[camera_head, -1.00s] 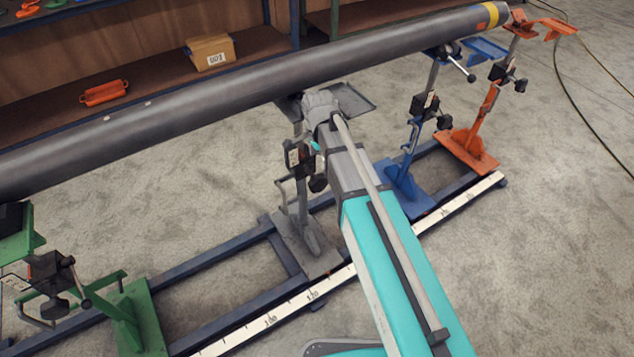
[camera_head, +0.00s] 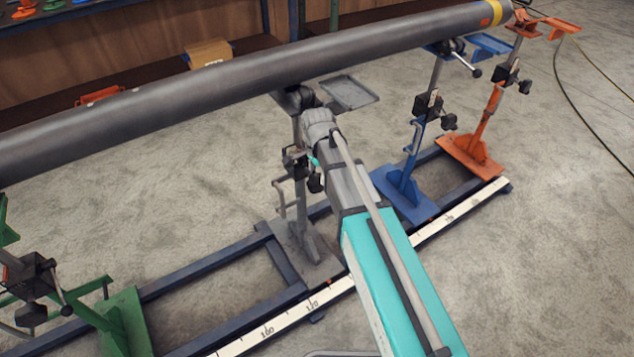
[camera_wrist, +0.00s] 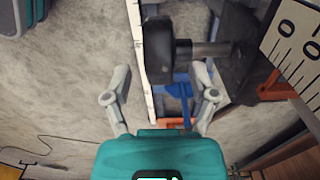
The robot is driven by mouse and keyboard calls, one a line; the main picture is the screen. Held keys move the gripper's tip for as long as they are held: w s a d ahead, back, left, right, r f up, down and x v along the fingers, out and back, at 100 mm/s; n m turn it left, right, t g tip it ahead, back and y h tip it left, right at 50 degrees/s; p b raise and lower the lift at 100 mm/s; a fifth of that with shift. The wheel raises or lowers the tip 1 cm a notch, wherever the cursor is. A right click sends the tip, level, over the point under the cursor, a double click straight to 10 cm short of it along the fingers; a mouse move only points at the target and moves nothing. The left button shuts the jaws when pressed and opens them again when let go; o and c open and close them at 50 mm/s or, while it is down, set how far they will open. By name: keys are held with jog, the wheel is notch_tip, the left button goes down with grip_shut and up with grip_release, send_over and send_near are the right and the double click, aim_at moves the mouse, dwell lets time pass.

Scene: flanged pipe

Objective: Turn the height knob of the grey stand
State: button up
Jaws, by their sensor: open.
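The grey stand (camera_head: 301,215) stands on the dark blue frame under the pipe, partly behind my arm in the head view. Its black height knob (camera_head: 315,183) sticks out close beside my arm. My gripper (camera_wrist: 163,88) is open and empty. The knob lies ahead of the fingertips, near the gap between them, with no clear contact. The head view mostly hides the fingers.
A long grey pipe (camera_head: 235,93) lies above the stands. A blue stand (camera_head: 408,185) and an orange stand (camera_head: 480,142) are to the right, a green stand (camera_head: 125,320) to the left. A grey tray (camera_head: 350,92) sits behind my wrist. Floor in front is clear.

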jog(key=shift+f+b, duration=0.7)
jog(key=shift+f, duration=0.25)
jog(key=shift+c, duration=0.2)
grip_shut()
